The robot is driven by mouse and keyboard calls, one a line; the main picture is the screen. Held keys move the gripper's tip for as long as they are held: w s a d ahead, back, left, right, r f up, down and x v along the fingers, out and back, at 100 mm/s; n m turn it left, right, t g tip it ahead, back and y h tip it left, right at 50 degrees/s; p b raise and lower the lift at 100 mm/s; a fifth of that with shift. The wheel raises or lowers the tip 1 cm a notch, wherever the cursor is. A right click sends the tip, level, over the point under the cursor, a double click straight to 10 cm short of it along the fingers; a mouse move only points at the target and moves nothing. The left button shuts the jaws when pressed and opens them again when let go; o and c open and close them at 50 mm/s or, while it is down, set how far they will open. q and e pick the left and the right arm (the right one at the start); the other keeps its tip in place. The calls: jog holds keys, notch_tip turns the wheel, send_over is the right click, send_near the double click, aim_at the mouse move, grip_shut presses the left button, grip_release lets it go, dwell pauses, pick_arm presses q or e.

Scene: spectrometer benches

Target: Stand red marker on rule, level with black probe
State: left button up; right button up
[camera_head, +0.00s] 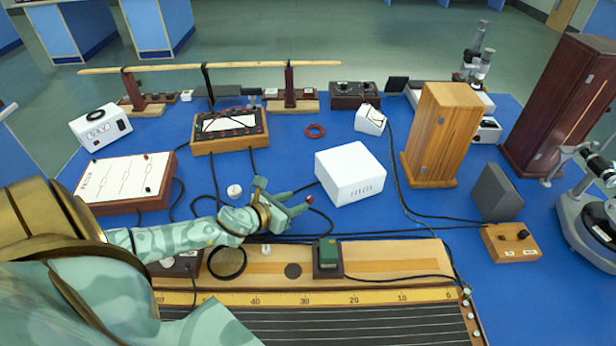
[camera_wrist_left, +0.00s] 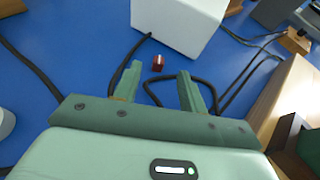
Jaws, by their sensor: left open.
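The red marker (camera_head: 309,199) is a small red block lying on the blue bench. In the left wrist view the red marker (camera_wrist_left: 158,63) shows just beyond and between my fingertips, not gripped. My left gripper (camera_head: 299,203) is open and empty, low over the bench; its two green fingers also show in the left wrist view (camera_wrist_left: 159,80). The rule (camera_head: 310,298) is the yellow numbered scale along the wooden board at the front. I cannot tell surely which item is the black probe. My right gripper is not in view.
A white box (camera_head: 350,173) stands just behind the marker. Black cables run around the gripper. A green block in a dark holder (camera_head: 327,258) sits on the wooden board (camera_head: 390,262). A wooden cabinet (camera_head: 443,135) stands to the right. Blue bench at the right is partly clear.

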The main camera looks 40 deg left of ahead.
aim_at(307, 199)
pick_arm(q)
jog(key=b+x, duration=0.1)
jog(key=x, duration=0.1)
jog(key=f+x, duration=0.1)
jog(key=x, duration=0.2)
jog(key=shift+b, duration=0.35)
jog(key=shift+w+f, duration=0.1)
jog(key=shift+w, duration=0.2)
grip_shut()
notch_tip(307, 199, up, 4)
jog(key=p, duration=0.3)
jog(key=shift+s+d+r, duration=0.15)
jog(key=shift+r, duration=0.1)
jog(key=s+d+r+n+y+p, duration=0.1)
jog(key=s+d+r+p, duration=0.5)
jog(key=s+r, duration=0.4)
jog(key=w+d+r, duration=0.1)
jog(key=d+r, duration=0.5)
jog(key=r, duration=0.2)
jog(key=w+d+r+b, duration=0.1)
jog(key=d+r, duration=0.5)
jog(key=r, duration=0.2)
jog(key=shift+w+r, duration=0.2)
